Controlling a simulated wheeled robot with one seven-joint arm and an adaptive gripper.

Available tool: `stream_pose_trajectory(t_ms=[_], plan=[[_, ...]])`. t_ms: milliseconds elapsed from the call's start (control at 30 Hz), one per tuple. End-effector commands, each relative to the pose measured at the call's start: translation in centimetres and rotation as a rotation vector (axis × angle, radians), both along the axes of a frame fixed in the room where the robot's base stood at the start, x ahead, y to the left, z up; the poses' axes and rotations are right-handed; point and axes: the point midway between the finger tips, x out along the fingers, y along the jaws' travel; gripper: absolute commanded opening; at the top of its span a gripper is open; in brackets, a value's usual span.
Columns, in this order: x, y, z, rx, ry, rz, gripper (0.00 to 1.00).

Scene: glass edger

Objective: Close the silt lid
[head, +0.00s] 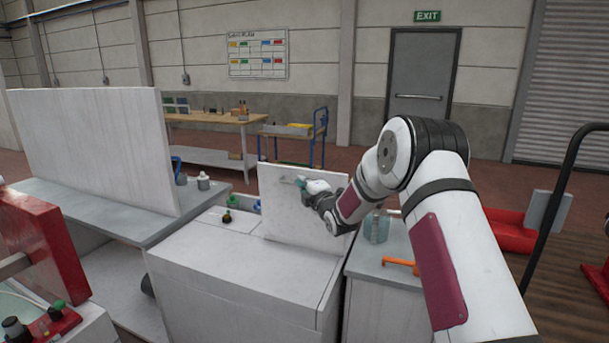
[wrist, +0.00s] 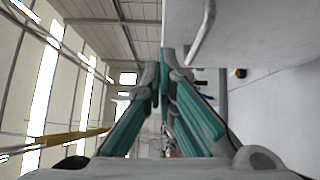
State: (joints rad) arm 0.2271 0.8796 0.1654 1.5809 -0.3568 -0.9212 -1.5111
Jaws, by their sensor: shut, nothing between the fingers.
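The silt lid (head: 295,222) is a flat white panel standing upright on the white cabinet (head: 235,275) in the head view. A small grey handle (head: 287,179) is near its upper left. My gripper (head: 302,184) is in front of the lid's upper part, close to the handle; contact cannot be told. In the wrist view, the teal fingers of my gripper (wrist: 165,78) are shut and empty. The lid's pale face (wrist: 265,35) fills the upper right there, with the bar handle (wrist: 202,35) beside the fingertips.
A grey bench with a tall white panel (head: 90,145) stands left. To the right, a grey counter holds a clear container (head: 377,227) and an orange tool (head: 400,263). A red machine (head: 45,240) is at the left front.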

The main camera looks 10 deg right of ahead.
Motion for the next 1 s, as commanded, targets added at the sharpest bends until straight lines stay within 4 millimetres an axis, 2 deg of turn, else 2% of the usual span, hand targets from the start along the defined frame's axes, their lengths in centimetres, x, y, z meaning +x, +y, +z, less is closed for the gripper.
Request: stream_pose_trajectory(t_ms=[167, 200, 400, 600, 1000], plan=[[3.0, 0.4, 0.1, 0.001, -0.002, -0.001, 0.0], [3.5, -0.2, 0.1, 0.0, 0.0, -0.003, 0.0], [5.2, -1.4, 0.2, 0.001, 0.0, -0.001, 0.0], [5.8, -1.9, 0.3, 0.001, 0.001, 0.0, 0.0], [5.8, -1.9, 0.4, 0.003, 0.004, 0.0, 0.0]])
